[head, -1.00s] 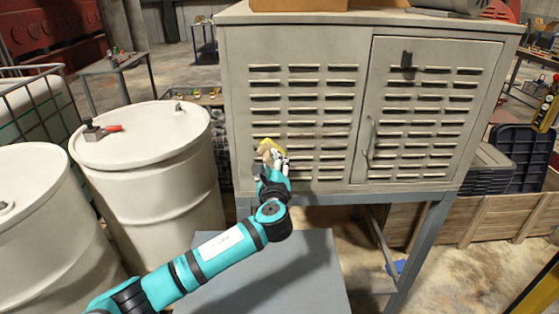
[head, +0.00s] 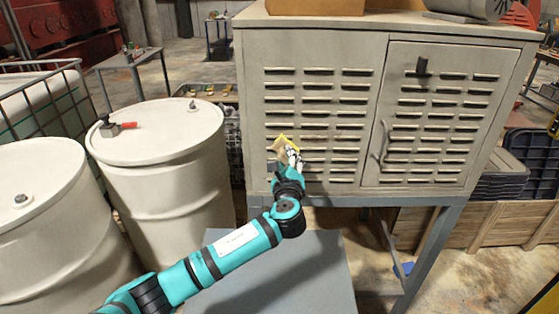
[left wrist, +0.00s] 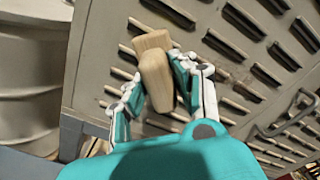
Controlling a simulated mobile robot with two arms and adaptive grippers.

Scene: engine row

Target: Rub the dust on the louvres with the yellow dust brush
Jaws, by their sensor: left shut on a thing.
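The yellow dust brush (head: 285,142) is at the lower left of the louvres. My left gripper (head: 291,160) is shut on the brush, with a finger on each side of the handle in the left wrist view (left wrist: 157,92). The louvres (head: 320,99) are rows of slots on the grey cabinet's left panel. A faint brownish smear, perhaps dust, lies on the middle louvres (head: 322,129). I cannot tell whether the brush touches the panel. My right gripper is not in view.
The cabinet door (head: 437,120) on the right has louvres, a handle (head: 385,142) and a dark latch. White drums (head: 165,165) stand close on the left. A grey surface (head: 310,270) lies below the arm. A wooden crate (head: 470,228) stands at lower right.

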